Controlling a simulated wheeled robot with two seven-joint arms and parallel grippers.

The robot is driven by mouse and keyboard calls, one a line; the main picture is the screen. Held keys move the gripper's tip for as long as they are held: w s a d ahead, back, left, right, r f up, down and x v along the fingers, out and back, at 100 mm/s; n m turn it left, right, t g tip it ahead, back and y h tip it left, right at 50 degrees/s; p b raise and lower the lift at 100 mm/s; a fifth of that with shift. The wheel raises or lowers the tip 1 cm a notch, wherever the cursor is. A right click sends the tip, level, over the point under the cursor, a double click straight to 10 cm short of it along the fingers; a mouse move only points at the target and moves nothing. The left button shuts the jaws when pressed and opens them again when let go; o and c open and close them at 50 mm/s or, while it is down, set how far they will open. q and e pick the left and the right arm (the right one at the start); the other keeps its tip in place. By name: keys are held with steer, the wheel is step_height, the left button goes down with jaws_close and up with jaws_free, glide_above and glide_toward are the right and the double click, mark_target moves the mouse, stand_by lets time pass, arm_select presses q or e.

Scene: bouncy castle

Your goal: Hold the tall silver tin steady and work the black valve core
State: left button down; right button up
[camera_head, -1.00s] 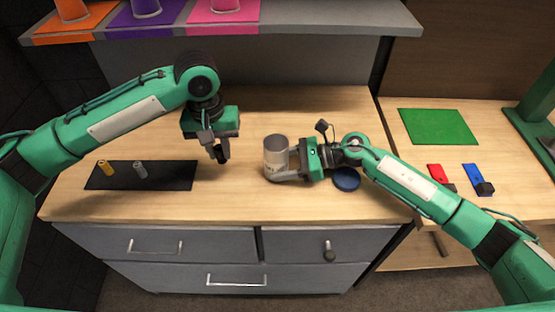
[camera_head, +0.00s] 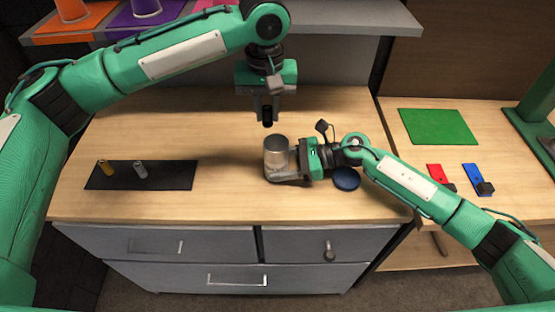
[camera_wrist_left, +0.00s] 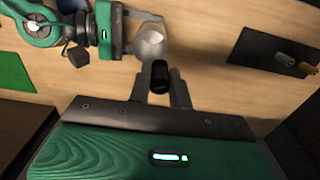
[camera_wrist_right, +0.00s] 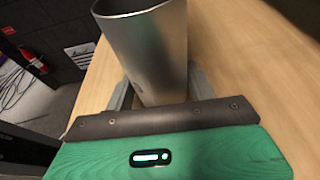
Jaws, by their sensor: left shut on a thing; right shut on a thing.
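The tall silver tin (camera_head: 277,157) stands upright on the wooden worktop, and it fills the top of the right wrist view (camera_wrist_right: 150,50). My right gripper (camera_head: 283,176) is shut around its lower part from the right. My left gripper (camera_head: 267,113) is above and just behind the tin, pointing down. It is shut on the black valve core (camera_head: 267,116), a short dark cylinder that shows between the fingers in the left wrist view (camera_wrist_left: 160,76). The core is apart from the tin. The tin's inside is not clearly seen.
A black mat (camera_head: 108,178) at left holds a gold cylinder (camera_head: 103,167) and a grey cylinder (camera_head: 140,170). A dark blue disc (camera_head: 346,180) lies by my right wrist. A shelf (camera_head: 330,18) overhangs the back. Right table has a green mat (camera_head: 437,127), red (camera_head: 436,174) and blue (camera_head: 473,175) pieces.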

arm_select(q)
steer(key=shift+f, duration=1.1)
steer(key=c, duration=1.2)
jaws_free()
steer(key=shift+r, duration=0.15)
step_height(320, 180, up, 12)
steer(key=shift+f, duration=0.1)
